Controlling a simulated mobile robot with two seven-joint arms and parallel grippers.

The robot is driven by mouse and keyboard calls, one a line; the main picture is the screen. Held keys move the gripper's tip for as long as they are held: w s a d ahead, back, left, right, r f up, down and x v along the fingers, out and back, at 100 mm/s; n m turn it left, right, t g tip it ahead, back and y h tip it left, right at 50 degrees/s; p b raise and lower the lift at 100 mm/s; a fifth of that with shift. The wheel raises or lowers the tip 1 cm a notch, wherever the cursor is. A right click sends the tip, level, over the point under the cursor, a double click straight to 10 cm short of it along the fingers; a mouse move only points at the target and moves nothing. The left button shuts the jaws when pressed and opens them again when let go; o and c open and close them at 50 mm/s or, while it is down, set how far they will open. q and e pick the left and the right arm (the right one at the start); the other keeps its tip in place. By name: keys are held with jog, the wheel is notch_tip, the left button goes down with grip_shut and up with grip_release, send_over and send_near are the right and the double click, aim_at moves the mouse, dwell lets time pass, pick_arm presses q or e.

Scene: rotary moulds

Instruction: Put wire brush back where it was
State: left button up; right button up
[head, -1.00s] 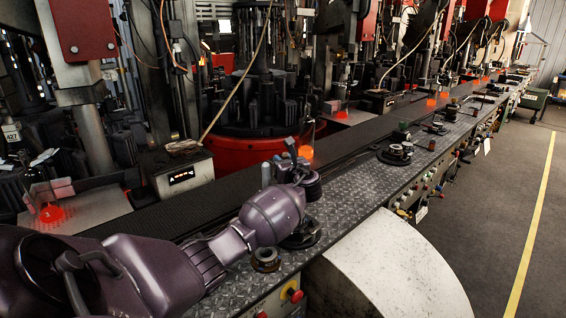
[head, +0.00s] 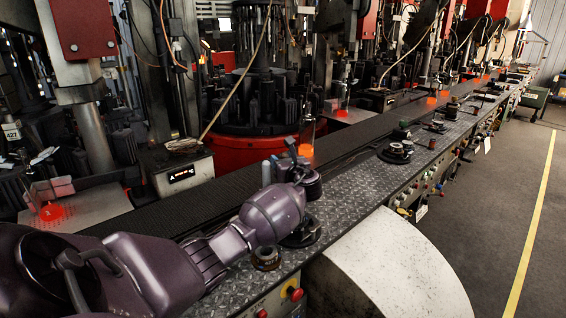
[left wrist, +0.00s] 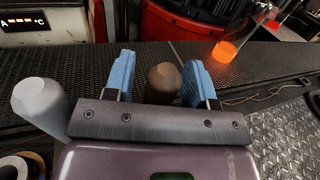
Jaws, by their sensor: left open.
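My left gripper (head: 292,166) reaches over the metal bench from the left, with its fingers partly hidden in the head view. In the left wrist view, its two blue fingertips (left wrist: 160,80) are apart. A brown rounded thing (left wrist: 164,82) shows between and beyond them; I cannot tell whether it is the wire brush or whether the fingers touch it. I cannot make out a wire brush for sure in either view. My right gripper is not in view.
A pale grey bottle (left wrist: 40,103) stands left of the fingers. A brown ring (head: 266,257) lies on the patterned bench (head: 345,195). A dark conveyor strip (head: 225,182) runs behind, with a temperature box (head: 178,170) beyond. A glowing orange piece (left wrist: 226,50) is at the back.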

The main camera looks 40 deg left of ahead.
pick_arm(q)
jog(key=p+v, duration=0.1)
jog(key=v, duration=1.1)
jog(key=shift+r, duration=0.15)
